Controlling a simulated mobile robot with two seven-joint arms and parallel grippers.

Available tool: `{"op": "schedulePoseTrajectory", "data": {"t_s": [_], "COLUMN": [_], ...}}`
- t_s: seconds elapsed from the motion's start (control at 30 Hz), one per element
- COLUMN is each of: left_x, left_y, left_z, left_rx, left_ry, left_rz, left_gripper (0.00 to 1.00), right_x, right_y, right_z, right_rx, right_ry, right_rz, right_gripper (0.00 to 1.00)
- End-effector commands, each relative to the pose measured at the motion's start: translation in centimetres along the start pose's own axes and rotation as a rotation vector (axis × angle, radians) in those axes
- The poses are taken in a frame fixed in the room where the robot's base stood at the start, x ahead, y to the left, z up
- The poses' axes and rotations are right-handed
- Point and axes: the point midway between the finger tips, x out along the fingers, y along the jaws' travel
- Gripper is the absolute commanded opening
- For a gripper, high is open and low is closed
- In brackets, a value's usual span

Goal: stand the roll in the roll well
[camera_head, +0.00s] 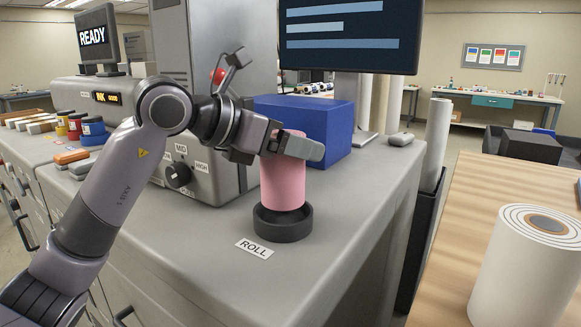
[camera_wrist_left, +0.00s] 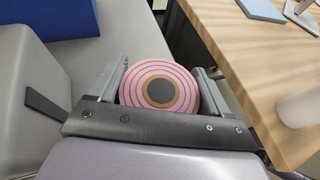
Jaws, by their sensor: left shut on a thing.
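The pink roll (camera_head: 283,180) stands upright with its lower end at the black round roll well (camera_head: 283,222) on the grey counter, behind the ROLL label (camera_head: 254,249). My left gripper (camera_head: 296,146) is shut on the roll near its top. In the left wrist view the roll's ringed end with its dark core (camera_wrist_left: 160,91) shows between the two fingers (camera_wrist_left: 160,85). The well's rim hides the roll's bottom, so I cannot tell whether it rests on the well's floor. My right gripper is not in view.
A blue box (camera_head: 318,127) stands right behind the roll, and a machine with a knob (camera_head: 177,175) is to the left. A white roll (camera_head: 525,270) stands on the wooden table. The counter's front is clear.

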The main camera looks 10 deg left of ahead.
Motion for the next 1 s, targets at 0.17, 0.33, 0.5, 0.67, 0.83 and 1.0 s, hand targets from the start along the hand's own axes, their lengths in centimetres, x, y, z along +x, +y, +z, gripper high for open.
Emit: {"op": "schedulePoseTrajectory", "data": {"t_s": [0.17, 0.33, 0.5, 0.67, 0.83, 1.0], "left_x": [0.5, 1.3, 1.5, 1.5, 1.8, 1.8], "left_y": [0.0, 0.0, 0.0, 0.0, 0.0, 0.0], "left_z": [-1.4, -3.3, -3.7, -3.7, -4.2, -4.4], "left_rx": [0.001, 0.001, 0.002, 0.002, 0.002, 0.001], "left_ry": [0.0, -0.001, -0.004, -0.003, -0.003, -0.001], "left_rz": [0.0, 0.0, 0.001, 0.001, 0.001, 0.0], "left_gripper": [0.39, 0.39, 0.39, 0.39, 0.39, 0.97], "right_x": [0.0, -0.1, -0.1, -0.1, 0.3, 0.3], "right_y": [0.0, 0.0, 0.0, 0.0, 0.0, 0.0], "right_z": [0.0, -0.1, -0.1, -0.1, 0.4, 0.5], "right_rx": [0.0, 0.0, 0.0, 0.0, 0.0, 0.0], "right_ry": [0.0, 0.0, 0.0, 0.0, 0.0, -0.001], "right_rz": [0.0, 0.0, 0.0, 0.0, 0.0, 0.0], "right_gripper": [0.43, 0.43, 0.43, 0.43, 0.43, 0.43]}}
